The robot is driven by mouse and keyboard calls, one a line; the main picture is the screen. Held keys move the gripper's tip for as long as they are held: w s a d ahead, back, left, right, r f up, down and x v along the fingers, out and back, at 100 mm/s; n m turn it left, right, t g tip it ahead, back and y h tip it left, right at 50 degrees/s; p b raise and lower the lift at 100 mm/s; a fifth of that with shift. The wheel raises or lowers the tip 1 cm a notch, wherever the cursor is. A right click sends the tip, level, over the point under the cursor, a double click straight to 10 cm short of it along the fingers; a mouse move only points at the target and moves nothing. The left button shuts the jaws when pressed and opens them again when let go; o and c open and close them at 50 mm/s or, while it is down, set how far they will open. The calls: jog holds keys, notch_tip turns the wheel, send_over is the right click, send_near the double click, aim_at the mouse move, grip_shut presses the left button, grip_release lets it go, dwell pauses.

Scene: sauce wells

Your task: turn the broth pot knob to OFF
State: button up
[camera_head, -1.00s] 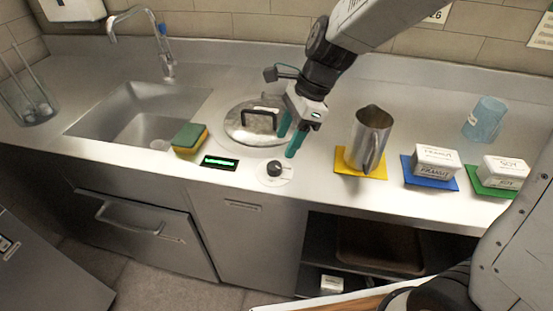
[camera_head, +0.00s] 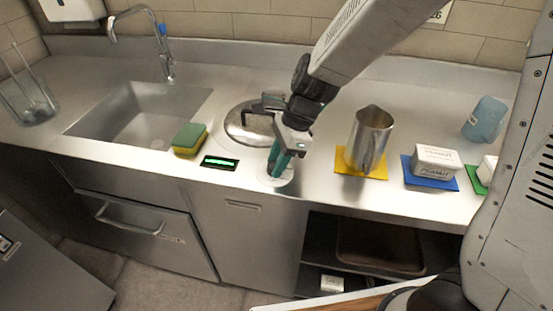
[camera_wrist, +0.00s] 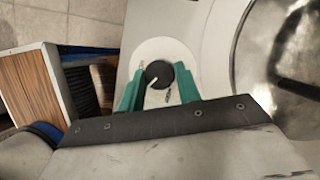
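The black knob (camera_wrist: 158,74) sits on a round white dial plate (camera_wrist: 151,52) at the counter's front edge. Its white pointer mark points to the lower left in the wrist view; the dial lettering is too small to read. My gripper (camera_head: 279,165) is down at the knob, its green fingers on either side. In the wrist view the fingertips (camera_wrist: 159,68) lie close against the knob's sides and appear shut on it. In the head view the fingers hide the knob; the dial plate (camera_head: 284,181) shows around them. The lidded broth pot (camera_head: 238,124) is set in the counter behind, partly hidden by my gripper.
A lit green display (camera_head: 220,163) and a sponge (camera_head: 190,139) lie left of the dial. A metal pitcher (camera_head: 370,137) stands on a yellow mat (camera_head: 349,168) to the right, with a white box (camera_head: 436,158) on a blue mat beyond. A sink (camera_head: 150,112) is at the left.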

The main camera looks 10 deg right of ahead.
dwell(0.3)
jog(key=n, duration=0.2)
jog(key=n+g, duration=0.1)
jog(key=n+h, duration=0.1)
jog(key=n, duration=0.1)
jog(key=shift+w+a+n+g, duration=0.1)
jog(key=shift+w+n+g, duration=0.2)
jog(key=shift+g, duration=0.1)
jog(key=n+h, duration=0.1)
jog(key=n, duration=0.2)
jog(key=n+g+h, duration=0.1)
jog(key=n, duration=0.2)
jog(key=shift+a, duration=0.2)
jog(key=n+h, duration=0.1)
jog(key=n, duration=0.2)
jog(key=n+h, duration=0.1)
jog(key=n, duration=0.2)
jog(key=shift+a+n+h, duration=0.2)
jog(key=shift+n+h, duration=0.1)
jog(key=shift+n, duration=0.1)
jog(key=n+h, duration=0.1)
jog(key=n, duration=0.4)
jog(key=shift+a+t+h, duration=0.15)
jog(key=shift+t+h, duration=0.25)
jog(key=shift+s+n, duration=0.1)
jog(key=shift+n, duration=0.3)
jog(key=o, duration=1)
jog(key=shift+c, duration=0.2)
